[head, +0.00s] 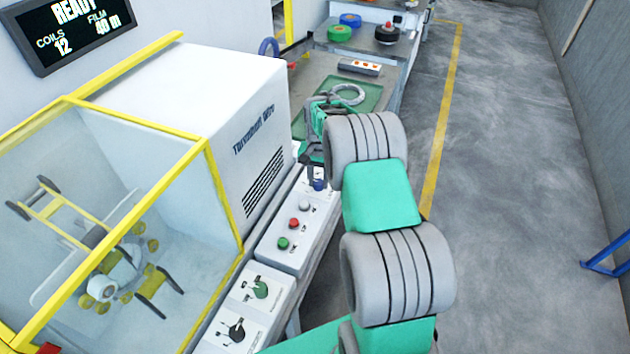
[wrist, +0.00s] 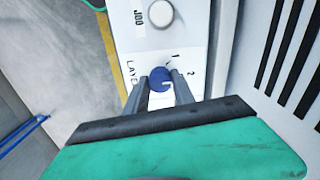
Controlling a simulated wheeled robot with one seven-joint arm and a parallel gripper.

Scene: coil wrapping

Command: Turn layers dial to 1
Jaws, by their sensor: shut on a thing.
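The blue layers dial (wrist: 160,77) sits on the white control panel in the wrist view, with the marks 1 and 2 beside it. My gripper (wrist: 161,84) is shut on the dial, one finger on each side. A small white mark shows on the dial, but I cannot tell clearly which number it points at. In the head view the dial (head: 319,185) shows small at the far end of the panel, below my gripper (head: 316,172), which my arm partly hides.
A white JOG button (wrist: 161,13) is close to the dial. The panel also carries a red button (head: 293,223) and a green button (head: 283,243). The white machine body (head: 225,110) stands close on the left. Open floor (head: 510,180) lies to the right.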

